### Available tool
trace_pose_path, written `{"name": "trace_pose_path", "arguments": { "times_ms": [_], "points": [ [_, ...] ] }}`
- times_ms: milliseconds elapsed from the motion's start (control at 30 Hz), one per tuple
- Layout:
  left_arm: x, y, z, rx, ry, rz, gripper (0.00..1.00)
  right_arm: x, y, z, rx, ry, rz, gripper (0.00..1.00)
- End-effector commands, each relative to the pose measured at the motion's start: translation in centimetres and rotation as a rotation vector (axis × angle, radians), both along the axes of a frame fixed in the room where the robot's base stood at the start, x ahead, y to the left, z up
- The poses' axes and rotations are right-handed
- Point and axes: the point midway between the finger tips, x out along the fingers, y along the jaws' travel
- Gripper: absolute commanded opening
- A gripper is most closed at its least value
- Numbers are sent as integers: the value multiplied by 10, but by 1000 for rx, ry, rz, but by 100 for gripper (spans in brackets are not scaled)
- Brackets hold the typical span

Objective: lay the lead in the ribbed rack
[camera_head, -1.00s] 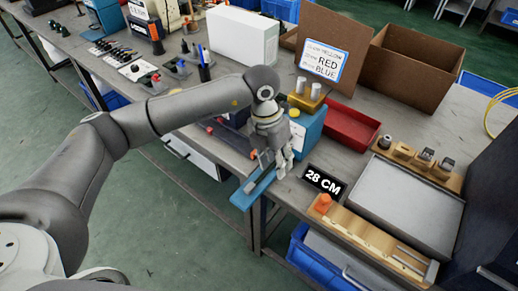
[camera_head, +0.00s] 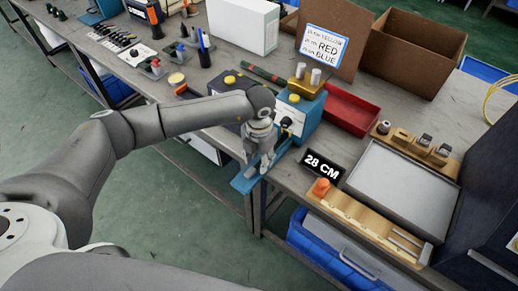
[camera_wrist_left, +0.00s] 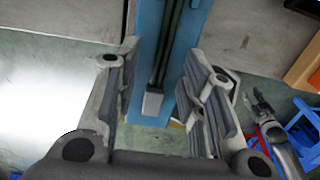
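A dark, thin lead (camera_wrist_left: 166,55) with a pale grey end (camera_wrist_left: 152,103) lies along a blue channel (camera_wrist_left: 176,60) in the left wrist view. The blue channel (camera_head: 245,181) juts past the table's front edge in the head view. My left gripper (camera_head: 258,165) is just above it. In the wrist view my left gripper (camera_wrist_left: 160,95) is open, with its fingers on either side of the channel and lead. I see no contact. The rest of the lead is out of view. I cannot pick out the ribbed rack with certainty.
A blue machine (camera_head: 299,119) with a yellow button stands beside my gripper. A "28 CM" sign (camera_head: 323,165), a wooden gauge board (camera_head: 365,224) and a grey tray (camera_head: 405,190) lie to the right. A red bin (camera_head: 352,112) stands behind. Floor shows in front.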

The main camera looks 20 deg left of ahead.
Motion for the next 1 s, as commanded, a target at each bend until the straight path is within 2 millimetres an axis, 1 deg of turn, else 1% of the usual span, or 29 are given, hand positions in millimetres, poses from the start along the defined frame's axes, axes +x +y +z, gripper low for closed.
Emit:
{"name": "trace_pose_path", "arguments": {
  "times_ms": [100,300,333,600,633,867,1000],
  "points": [
    [0,0,-3,0,0,0,38,0,0,1,0,0,0,38],
    [0,0,-4,0,0,0,38,0,0,0,0,0,0,38],
    [0,0,-4,0,0,0,36,0,0,0,0,0,0,38],
    [0,0,-3,-1,0,0,2,0,0,0,0,0,0,38],
    [0,0,-3,-1,0,0,0,0,0,0,0,0,0,38],
    [-1,0,-3,0,0,0,0,0,0,1,0,0,0,38],
    [-5,2,-2,0,0,1,0,0,0,5,1,-1,0,38]
  ]
}}
